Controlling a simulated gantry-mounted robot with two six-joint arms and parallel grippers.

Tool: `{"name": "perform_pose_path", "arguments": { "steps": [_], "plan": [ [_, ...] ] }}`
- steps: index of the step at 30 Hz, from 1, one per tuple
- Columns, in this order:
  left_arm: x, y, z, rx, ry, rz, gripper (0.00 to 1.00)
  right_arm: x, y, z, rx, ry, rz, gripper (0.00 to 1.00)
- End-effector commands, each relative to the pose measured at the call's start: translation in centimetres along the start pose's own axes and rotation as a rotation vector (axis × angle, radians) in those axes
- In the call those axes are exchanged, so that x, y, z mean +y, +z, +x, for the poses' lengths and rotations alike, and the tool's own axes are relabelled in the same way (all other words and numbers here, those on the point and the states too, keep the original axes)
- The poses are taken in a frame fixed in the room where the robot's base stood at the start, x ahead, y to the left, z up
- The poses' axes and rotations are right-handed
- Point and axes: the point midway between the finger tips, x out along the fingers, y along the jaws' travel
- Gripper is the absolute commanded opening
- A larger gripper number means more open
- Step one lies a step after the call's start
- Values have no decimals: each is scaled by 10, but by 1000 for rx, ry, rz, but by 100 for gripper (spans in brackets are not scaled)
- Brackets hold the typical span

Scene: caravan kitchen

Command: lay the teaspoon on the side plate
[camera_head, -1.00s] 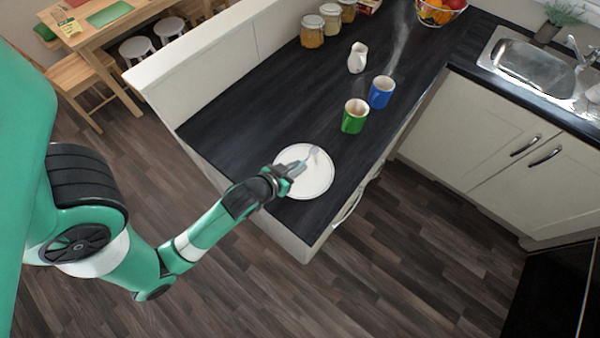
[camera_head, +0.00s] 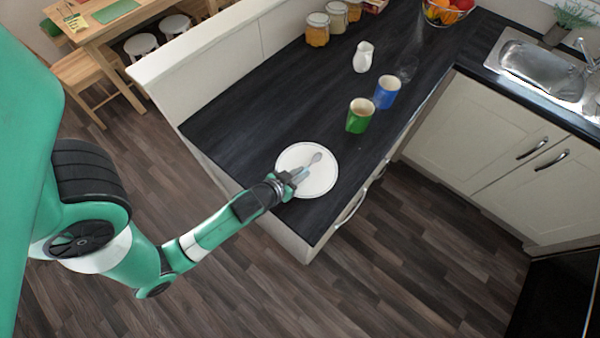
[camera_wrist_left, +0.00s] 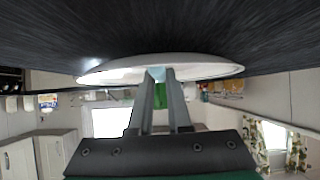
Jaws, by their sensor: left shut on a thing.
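The white side plate (camera_head: 322,183) lies on the dark worktop near its front corner. The teaspoon (camera_head: 316,158) is over the plate, its bowl pointing up and right. My left gripper (camera_head: 299,174) is at the plate's lower left part, shut on the spoon's handle. In the left wrist view the fingers (camera_wrist_left: 158,78) reach the plate's rim (camera_wrist_left: 215,67), with a pale blue bit of the handle (camera_wrist_left: 156,73) between the tips. The spoon is at or just above the plate; I cannot tell if it touches. My right gripper is not in view.
A green mug (camera_head: 359,116), a blue mug (camera_head: 386,92) and a white jug (camera_head: 363,57) stand beyond the plate. Jars (camera_head: 317,31) and a fruit bowl (camera_head: 444,12) are further back. The worktop left of the mugs is clear.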

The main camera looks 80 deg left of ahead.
Motion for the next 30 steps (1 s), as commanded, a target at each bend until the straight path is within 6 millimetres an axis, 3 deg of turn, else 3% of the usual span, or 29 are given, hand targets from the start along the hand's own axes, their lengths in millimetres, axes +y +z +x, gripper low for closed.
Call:
{"name": "perform_pose_path", "arguments": {
  "steps": [1, 5, 6, 10, 23, 26, 30],
  "plan": [
    [-1, 8, 2, -16, -2, 0, 0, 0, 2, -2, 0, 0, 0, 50],
    [-1, 10, 2, -21, -3, 0, 0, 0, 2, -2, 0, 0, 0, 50],
    [-1, 11, 3, -24, -3, 0, 22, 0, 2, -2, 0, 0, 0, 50],
    [-1, 13, 3, -26, -4, -1, 45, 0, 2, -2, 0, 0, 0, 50],
    [-2, 10, 0, -29, -6, -1, 46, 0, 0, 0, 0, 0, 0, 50],
    [-2, -3, -8, -27, -5, -2, 46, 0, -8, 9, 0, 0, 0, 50],
    [-1, 2, -38, -23, -2, 2, 46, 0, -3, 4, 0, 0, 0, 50]
  ]
}}
